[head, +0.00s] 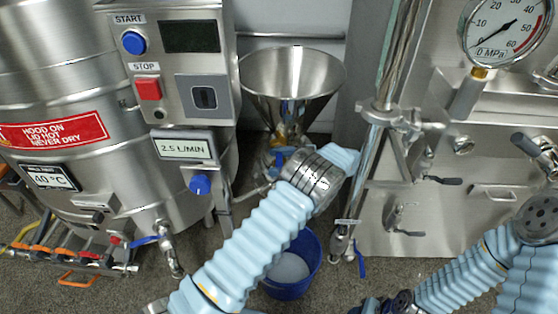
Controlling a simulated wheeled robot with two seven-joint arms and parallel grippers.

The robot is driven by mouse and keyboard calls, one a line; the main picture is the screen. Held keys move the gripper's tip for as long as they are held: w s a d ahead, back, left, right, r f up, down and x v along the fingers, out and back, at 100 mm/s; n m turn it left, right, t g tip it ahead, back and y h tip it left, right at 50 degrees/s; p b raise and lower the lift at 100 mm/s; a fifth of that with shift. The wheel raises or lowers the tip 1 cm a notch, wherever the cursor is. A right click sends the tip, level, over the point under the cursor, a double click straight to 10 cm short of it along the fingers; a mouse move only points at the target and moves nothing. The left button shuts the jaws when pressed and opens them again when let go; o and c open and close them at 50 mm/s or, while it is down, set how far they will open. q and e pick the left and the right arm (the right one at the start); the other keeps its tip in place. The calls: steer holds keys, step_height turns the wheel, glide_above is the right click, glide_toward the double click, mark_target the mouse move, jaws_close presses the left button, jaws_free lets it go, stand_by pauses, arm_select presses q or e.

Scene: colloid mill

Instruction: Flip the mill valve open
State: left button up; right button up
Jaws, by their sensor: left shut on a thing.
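The mill stands under a steel hopper (291,82), with a brass fitting below the cone. A small blue part (279,157), probably the mill valve's handle, shows just left of my left wrist. My left gripper (338,159) is at the far end of my left arm, beside the mill and left of the upright pipe. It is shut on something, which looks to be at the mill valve. The fingertips and their contact are hidden behind my wrist, and I cannot make out the valve's angle. My right arm is at the lower right; its gripper is not in view.
A steel tank with a control box (185,65) stands left. An upright pipe (386,95) with a blue-handled valve at its foot stands close right of my left gripper. A blue bucket (290,287) holding pale material is on the floor. A pressure gauge (505,28) is upper right.

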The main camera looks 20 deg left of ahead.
arm_select(q)
steer(key=shift+w+r, duration=0.1)
stand_by(0.4)
steer(key=o, duration=1.5)
